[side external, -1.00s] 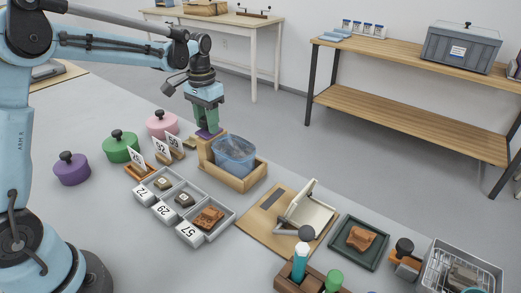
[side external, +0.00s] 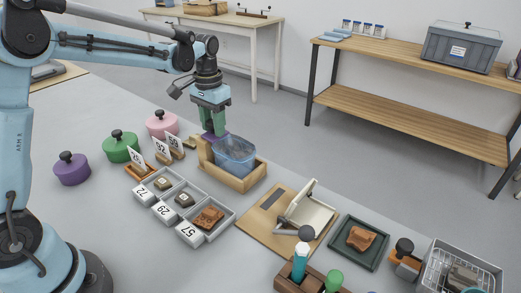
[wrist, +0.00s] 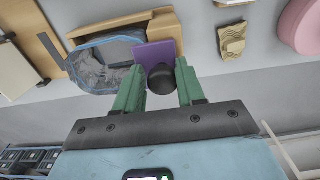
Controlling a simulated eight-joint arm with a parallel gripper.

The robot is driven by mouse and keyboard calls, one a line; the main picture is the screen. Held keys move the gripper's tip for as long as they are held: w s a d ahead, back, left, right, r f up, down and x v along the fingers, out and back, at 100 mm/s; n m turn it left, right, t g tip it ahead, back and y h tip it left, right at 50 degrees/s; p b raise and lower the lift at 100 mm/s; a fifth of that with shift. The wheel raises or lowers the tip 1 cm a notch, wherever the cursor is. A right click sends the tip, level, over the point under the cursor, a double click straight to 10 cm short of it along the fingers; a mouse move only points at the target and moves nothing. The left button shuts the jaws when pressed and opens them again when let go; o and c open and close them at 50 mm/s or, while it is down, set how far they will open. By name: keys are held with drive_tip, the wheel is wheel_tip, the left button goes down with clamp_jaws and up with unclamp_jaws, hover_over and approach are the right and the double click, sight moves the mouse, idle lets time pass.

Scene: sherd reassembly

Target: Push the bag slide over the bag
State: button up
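My gripper (side external: 214,131) points down with its green fingers on either side of the black knob of the purple bag slide (side external: 213,138). In the wrist view, the fingers (wrist: 161,80) meet the knob from both sides, and the flat purple slide (wrist: 156,52) lies just beyond it. The clear bluish bag (side external: 235,158) sits in a wooden holder (side external: 242,185). The slide is at the bag's end nearest my gripper; its edge overlaps or meets the bag's edge in the wrist view (wrist: 100,68). Whether it grips the bag's mouth is hidden.
Grey trays with sherds (side external: 208,218) and number cards stand left of the holder. A wooden board with an open white case (side external: 312,210) and a dark sherd tray (side external: 359,242) are to the right.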

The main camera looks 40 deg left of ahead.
drive_tip(key=shift+r, duration=2.7)
drive_tip(key=shift+s+d+r, duration=0.15)
drive_tip(key=shift+s+r, duration=0.05)
drive_tip(key=shift+s, duration=0.1)
drive_tip(key=s+d+t, duration=0.2)
drive_tip(key=s, duration=0.3)
drive_tip(key=s+d+f+t, duration=0.1)
drive_tip(key=s+d+t, duration=0.1)
drive_tip(key=s, duration=0.3)
drive_tip(key=s+d+f+t, duration=0.1)
drive_tip(key=s+d+t, duration=0.1)
drive_tip(key=s, duration=0.3)
drive_tip(key=shift+s+d+t, duration=0.25)
drive_tip(key=shift+t, duration=0.35)
